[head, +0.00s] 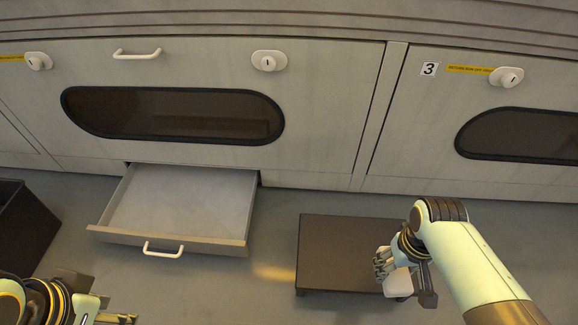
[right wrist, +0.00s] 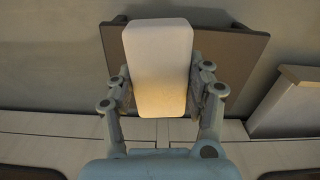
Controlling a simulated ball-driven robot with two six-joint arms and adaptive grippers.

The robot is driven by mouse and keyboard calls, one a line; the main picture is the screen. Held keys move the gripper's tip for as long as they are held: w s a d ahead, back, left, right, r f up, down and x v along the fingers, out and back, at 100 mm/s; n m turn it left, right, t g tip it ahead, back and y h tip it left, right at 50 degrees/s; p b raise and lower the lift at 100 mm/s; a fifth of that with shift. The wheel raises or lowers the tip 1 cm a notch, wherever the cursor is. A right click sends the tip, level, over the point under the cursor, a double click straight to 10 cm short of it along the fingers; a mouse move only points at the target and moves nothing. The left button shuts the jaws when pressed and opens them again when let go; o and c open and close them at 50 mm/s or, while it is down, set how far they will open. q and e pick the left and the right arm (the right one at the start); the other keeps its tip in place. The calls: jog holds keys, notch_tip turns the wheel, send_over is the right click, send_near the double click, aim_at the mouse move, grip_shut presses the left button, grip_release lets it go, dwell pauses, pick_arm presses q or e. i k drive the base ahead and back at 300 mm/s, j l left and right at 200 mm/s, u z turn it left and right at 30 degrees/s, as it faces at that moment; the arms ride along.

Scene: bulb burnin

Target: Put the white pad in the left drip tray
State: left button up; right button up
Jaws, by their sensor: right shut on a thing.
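The white pad (head: 398,283) is held in my right gripper (head: 392,270) above the right part of the low dark platform. In the right wrist view the pad (right wrist: 158,65) stands out as a pale rounded block between the two fingers of my right gripper (right wrist: 160,88). The left drip tray (head: 165,238) is pulled out from under the cabinet as an open drawer, and its pale floor looks empty. My right gripper is to the right of the tray. My left gripper (head: 118,318) is at the bottom left, cut by the frame edge; its opening is unclear.
The low dark platform (head: 335,250) stands on the floor right of the tray, with a floor gap between. A dark open box (head: 22,230) is at the left. The cabinet front (head: 330,120), with dark windows and knobs, runs along the back. The tray has a white handle (head: 163,250).

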aim_at(161, 201)
jog(key=j+u, duration=0.1)
jog(key=u, duration=0.7)
jog(key=i+u, duration=0.1)
jog(key=u, duration=0.3)
jog(key=j+u, duration=0.1)
jog(key=u, duration=0.3)
jog(key=i+j, duration=0.2)
jog(key=i, duration=0.3)
jog(key=i+j, duration=0.2)
jog(key=i, duration=0.25)
jog(key=j+u, duration=0.05)
